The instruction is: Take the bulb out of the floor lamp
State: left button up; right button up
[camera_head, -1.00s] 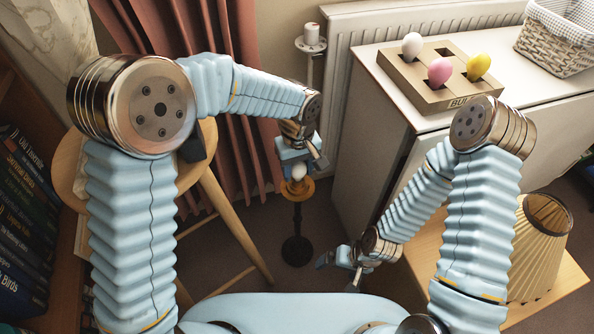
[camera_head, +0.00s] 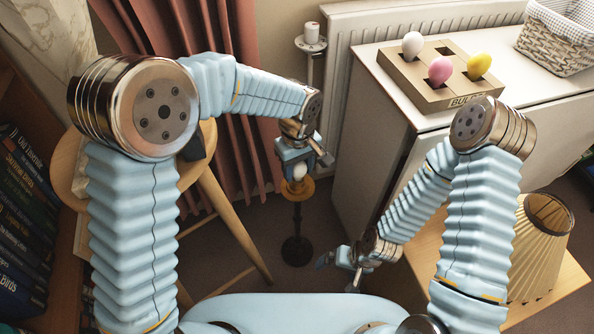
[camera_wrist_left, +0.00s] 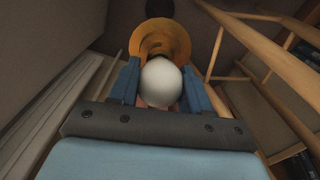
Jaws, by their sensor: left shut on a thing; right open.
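The floor lamp (camera_head: 296,215) stands in the middle of the head view, with a dark round base, a thin stem and an amber-coloured disc (camera_head: 297,188) at its top. A white bulb (camera_head: 300,171) sits at the lamp's top, above the disc. My left gripper (camera_head: 298,168) reaches down over it and is shut on the bulb. In the left wrist view the bulb (camera_wrist_left: 161,82) is between the two blue fingers, with the amber disc (camera_wrist_left: 160,38) beyond it. Whether the bulb is still seated in the socket cannot be told. My right gripper (camera_head: 340,260) hangs low, open and empty.
A bulb box (camera_head: 400,72) with white, pink and yellow bulbs in holes, one hole empty, is on the white cabinet (camera_head: 365,110). A wicker basket (camera_head: 553,45) is behind. A lampshade (camera_head: 540,245) sits on a low wooden table at right. A wooden stool (camera_head: 215,190) stands left.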

pick_arm(q)
jog(key=shift+n, duration=1.6)
jog(key=shift+n, duration=0.8)
jog(key=shift+n, duration=0.8)
jog(key=shift+r+p, duration=0.15)
jog(key=shift+p, duration=0.2)
jog(key=shift+r+p, duration=1.15)
jog(key=shift+r, duration=0.2)
